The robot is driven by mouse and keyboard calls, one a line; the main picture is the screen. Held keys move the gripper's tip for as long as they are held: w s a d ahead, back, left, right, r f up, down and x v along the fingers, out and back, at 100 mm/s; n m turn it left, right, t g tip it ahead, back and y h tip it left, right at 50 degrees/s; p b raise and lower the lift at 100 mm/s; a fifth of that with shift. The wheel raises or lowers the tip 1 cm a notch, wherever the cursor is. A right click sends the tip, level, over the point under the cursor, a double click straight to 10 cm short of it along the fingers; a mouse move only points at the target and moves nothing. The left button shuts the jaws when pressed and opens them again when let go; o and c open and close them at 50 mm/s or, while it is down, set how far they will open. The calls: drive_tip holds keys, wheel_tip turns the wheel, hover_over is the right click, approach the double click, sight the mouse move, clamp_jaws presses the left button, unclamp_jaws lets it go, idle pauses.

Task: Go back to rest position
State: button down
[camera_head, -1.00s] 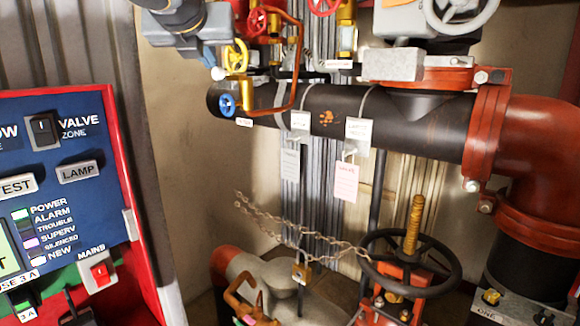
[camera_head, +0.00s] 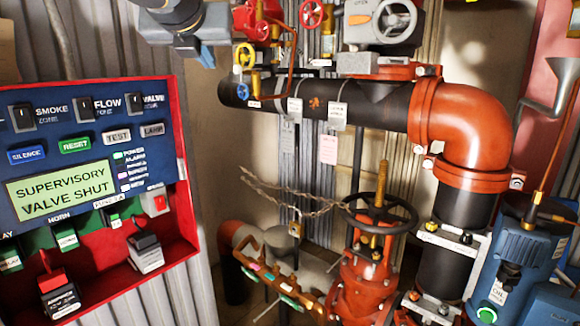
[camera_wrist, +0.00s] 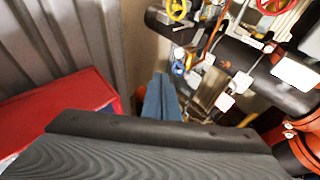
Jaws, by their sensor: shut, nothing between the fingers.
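My gripper (camera_wrist: 160,82) shows in the wrist view as narrow blue fingers pressed together, with nothing between them. In the head view, part of my arm and gripper (camera_head: 206,55) hangs in from the top, left of the black pipe (camera_head: 300,103). The tip appears clear of the pipe and valves, though exact depth is hard to tell. The dark body of my wrist fills the lower part of the wrist view.
A red-framed alarm panel (camera_head: 188,215) at left reads "SUPERVISORY VALVE SHUT". A chain (camera_head: 290,195) hangs by the black handwheel (camera_head: 400,222). Red elbow pipe (camera_head: 475,120) and blue pump (camera_head: 520,260) stand at right. Small coloured valve wheels (camera_head: 245,55) sit above the pipe.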

drive_tip(key=s+d+f+m+g+h, duration=0.1)
drive_tip(key=d+f+m+g, duration=0.3)
drive_tip(key=d+f+m, duration=0.65)
drive_tip(key=d+f+m+g+h, duration=0.25)
drive_tip(key=d+f+m, duration=0.35)
drive_tip(key=d+f, duration=0.9)
drive_tip(key=s+d+f+m+g+y, duration=0.1)
drive_tip(key=s+d+f+m+g, duration=0.2)
drive_tip(key=s+d+f+m, duration=0.2)
drive_tip(key=s+d+f+m+g+y, duration=0.1)
drive_tip(key=s+d+f+m+g, duration=0.2)
drive_tip(key=s+f+m, duration=0.9)
wheel_tip(320, 180, down, 4)
drive_tip(key=d+m, duration=0.2)
drive_tip(key=m, duration=0.1)
